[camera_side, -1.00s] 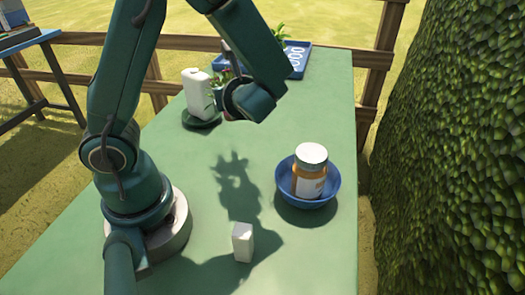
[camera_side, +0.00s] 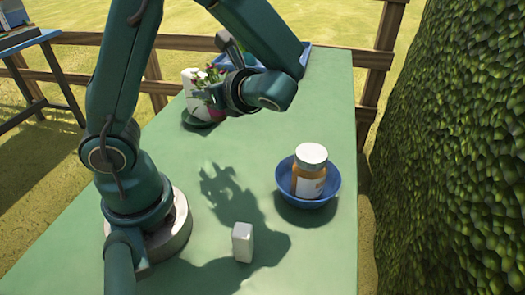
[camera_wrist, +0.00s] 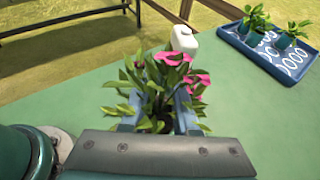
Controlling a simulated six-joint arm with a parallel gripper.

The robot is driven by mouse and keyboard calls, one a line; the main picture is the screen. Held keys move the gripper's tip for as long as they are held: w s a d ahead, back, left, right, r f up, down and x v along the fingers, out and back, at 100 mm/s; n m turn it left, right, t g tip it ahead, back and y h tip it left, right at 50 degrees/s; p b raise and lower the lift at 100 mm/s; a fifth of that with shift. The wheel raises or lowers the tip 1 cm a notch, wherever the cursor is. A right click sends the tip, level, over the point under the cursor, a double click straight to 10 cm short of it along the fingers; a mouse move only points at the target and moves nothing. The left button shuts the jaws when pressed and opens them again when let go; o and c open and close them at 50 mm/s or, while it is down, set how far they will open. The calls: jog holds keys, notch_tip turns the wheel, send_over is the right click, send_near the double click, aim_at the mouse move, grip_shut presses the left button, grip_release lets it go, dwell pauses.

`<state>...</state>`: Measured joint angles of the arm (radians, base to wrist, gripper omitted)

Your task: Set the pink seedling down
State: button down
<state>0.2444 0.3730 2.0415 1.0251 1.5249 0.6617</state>
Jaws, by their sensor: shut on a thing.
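The pink seedling (camera_wrist: 160,85) has pink flowers and green leaves and stands between my gripper's fingers (camera_wrist: 158,112) in the wrist view. My gripper is shut on its pot, which is mostly hidden by leaves and fingers. In the side view the seedling (camera_side: 209,84) shows at the left of my gripper (camera_side: 222,100), in front of a white bottle and above the table (camera_side: 330,120). The shadow of the arm and plant lies on the table well apart from it.
The white bottle (camera_wrist: 184,39) stands by a dark green saucer (camera_side: 199,123). A blue tray (camera_wrist: 268,62) holds potted green seedlings (camera_wrist: 285,40). A blue bowl (camera_side: 329,197) holds an orange jar (camera_side: 309,178). A small white block (camera_side: 242,242) stands in front. The table's middle is clear.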

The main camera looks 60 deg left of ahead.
jog(key=s+d+f+n+g+h, duration=0.2)
jog(key=s+d+n+g+h, duration=0.2)
jog(key=d+n+g+h, duration=0.25)
jog(key=s+d+f+n+g+h, duration=0.3)
jog(key=s+d+n+g+h, duration=0.15)
jog(key=d+n, duration=0.35)
jog(key=w+d+r+n+t+h, duration=0.8)
jog(key=w+d+n+h, duration=0.3)
jog(key=d+n+h, duration=0.3)
jog(key=shift+n+h, duration=0.55)
jog(key=shift+h, duration=0.05)
jog(key=s+d+f, duration=0.1)
jog(key=d+f, duration=0.2)
jog(key=s+d+f, duration=0.2)
jog(key=d+f, duration=0.1)
jog(key=f, duration=0.1)
jog(key=s+d+f, duration=0.2)
jog(key=d+f, duration=0.1)
jog(key=f, duration=0.1)
jog(key=shift+s+d+f, duration=0.15)
jog(key=shift+s+f, duration=0.05)
jog(key=shift+f, duration=2.05)
